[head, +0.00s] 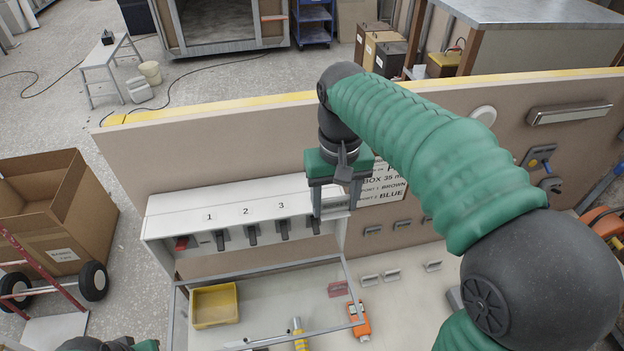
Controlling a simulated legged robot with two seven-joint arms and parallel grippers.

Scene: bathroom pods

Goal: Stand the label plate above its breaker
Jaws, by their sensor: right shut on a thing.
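My right gripper (335,208) comes down in front of the right end of the white breaker box (180,203). It is shut on a small pale grey label plate (336,203), partly hidden by the fingers. The plate is upright, near the box's top front edge; I cannot tell whether it touches the box. The box top shows 1, 2 and 3 above a row of black breakers (252,235). The rightmost breaker (315,225) is just below my right gripper's left finger. A red switch (182,243) is at the left end. Part of my left arm shows at the bottom left, its fingers hidden.
A yellow bin (215,305), a red block (338,289), an orange meter (359,318) and a yellow tool (299,332) are on the bench below. A metal frame rail (260,271) crosses before the box. The printed sign (385,188) is partly behind my right gripper.

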